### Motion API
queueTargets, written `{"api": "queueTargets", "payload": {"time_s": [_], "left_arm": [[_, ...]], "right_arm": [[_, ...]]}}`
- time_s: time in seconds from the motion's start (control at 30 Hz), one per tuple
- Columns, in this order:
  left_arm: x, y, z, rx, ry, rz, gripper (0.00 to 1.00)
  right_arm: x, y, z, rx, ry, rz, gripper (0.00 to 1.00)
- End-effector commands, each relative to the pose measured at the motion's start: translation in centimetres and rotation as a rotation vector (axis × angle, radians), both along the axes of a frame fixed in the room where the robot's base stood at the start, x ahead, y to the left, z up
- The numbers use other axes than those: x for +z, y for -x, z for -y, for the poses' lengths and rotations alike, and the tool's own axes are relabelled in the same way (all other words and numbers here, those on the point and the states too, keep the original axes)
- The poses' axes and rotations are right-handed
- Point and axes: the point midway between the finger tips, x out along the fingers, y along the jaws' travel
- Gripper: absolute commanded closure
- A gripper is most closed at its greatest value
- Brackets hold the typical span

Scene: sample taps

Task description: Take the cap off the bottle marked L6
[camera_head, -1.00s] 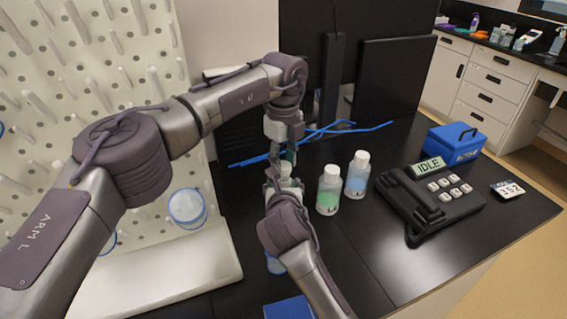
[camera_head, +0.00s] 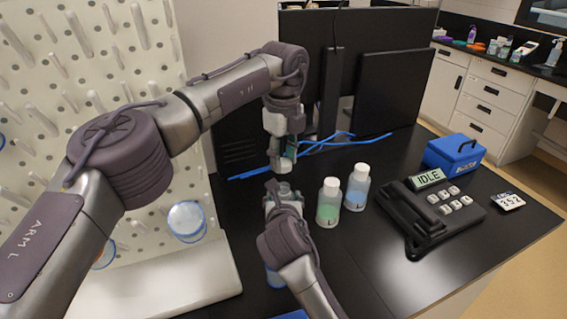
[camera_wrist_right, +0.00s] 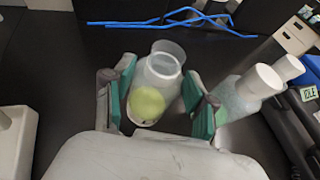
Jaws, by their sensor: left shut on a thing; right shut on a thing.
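My right gripper (camera_head: 283,203) is shut on a clear bottle (camera_head: 284,189), held upright. In the right wrist view the bottle (camera_wrist_right: 157,80) stands between the teal fingers, its mouth open and bare, with yellow-green content low inside. My left gripper (camera_head: 282,153) is shut just above the bottle, apart from its neck. A small white piece, apparently the cap (camera_head: 280,165), shows at its fingertips, mostly hidden. The held bottle's label cannot be read. Two capped bottles stand to the right, one with green liquid (camera_head: 328,206) and one with blue (camera_head: 357,190).
A black phone-like device (camera_head: 437,205) showing IDLE stands right of the bottles. A blue box (camera_head: 455,152) and a number card (camera_head: 508,201) lie beyond it. Blue cables (camera_head: 325,143) lie behind. A white pegboard stand (camera_head: 165,272) is at left. The front right counter is clear.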

Motion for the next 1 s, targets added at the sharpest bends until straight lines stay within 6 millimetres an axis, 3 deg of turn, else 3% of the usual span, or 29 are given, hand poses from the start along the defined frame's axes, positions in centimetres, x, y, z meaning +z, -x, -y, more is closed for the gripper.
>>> {"api": "queueTargets", "payload": {"time_s": [0.07,0.1,0.23,0.67,1.0], "left_arm": [[0.0,0.0,0.0,0.0,0.0,0.0,1.0],[0.0,0.0,0.0,0.0,0.0,0.0,1.0],[-0.1,0.0,0.0,0.0,0.0,0.0,1.0],[-0.1,0.0,0.0,0.001,0.0,0.0,1.0],[-0.1,0.0,0.0,0.0,0.0,0.0,1.0]], "right_arm": [[0.0,0.0,0.0,0.0,0.0,0.0,1.0],[0.0,0.0,0.0,0.0,0.0,0.0,0.39],[0.0,0.0,0.0,0.0,0.0,0.0,0.17],[0.3,0.6,0.0,0.001,0.0,0.002,0.14],[2.7,6.6,0.0,0.003,-0.001,0.002,0.14]]}}
